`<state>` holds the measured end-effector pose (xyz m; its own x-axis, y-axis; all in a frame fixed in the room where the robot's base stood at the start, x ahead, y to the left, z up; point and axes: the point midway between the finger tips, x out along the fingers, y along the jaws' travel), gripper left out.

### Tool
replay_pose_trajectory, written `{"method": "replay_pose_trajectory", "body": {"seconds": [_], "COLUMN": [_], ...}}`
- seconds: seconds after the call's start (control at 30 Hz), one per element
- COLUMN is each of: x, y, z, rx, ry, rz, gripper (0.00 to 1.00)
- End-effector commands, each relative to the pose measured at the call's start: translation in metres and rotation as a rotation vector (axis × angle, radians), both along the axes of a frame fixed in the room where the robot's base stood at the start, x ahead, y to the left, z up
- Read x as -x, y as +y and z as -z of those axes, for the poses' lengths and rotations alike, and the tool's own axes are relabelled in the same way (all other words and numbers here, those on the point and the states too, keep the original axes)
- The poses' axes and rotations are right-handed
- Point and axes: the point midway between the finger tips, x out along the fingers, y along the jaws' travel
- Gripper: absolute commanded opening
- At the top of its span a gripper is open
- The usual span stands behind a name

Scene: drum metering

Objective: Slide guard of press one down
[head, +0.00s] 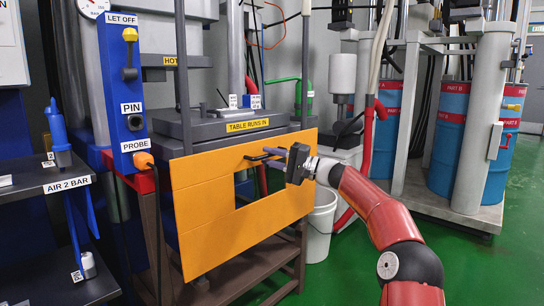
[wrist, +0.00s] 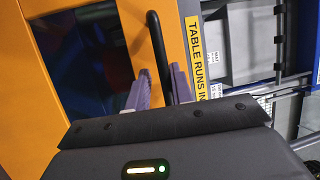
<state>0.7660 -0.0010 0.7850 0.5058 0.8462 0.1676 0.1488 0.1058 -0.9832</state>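The guard (head: 205,235) of the press is an orange panel with a rectangular window, hanging upright on two dark vertical rods in front of the press. It also shows in the wrist view (wrist: 172,30). Its black bar handle (wrist: 157,45) sits on the panel beside the window; in the head view the handle (head: 256,157) is at the window's upper edge. My gripper (head: 266,172) is at the handle. In the wrist view its two grey fingers (wrist: 160,88) stand apart, one on each side of the handle, with a gap visible on the left side. Contact is unclear.
A blue control post (head: 117,90) with LET OFF, PIN and PROBE labels stands left of the guard. A white bucket (head: 320,225) stands behind the guard's right side. Blue drums (head: 447,130) stand at right. Green floor is open at lower right.

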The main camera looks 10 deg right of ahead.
Motion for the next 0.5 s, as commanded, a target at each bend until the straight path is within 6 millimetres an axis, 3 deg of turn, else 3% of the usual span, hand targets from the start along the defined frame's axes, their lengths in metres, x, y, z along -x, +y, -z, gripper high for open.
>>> {"method": "replay_pose_trajectory", "body": {"seconds": [0.5], "x": [0.0013], "y": [-0.0054], "z": [0.0001], "rx": [-0.001], "ry": [0.0], "rz": [0.007], "gripper": [0.19]}}
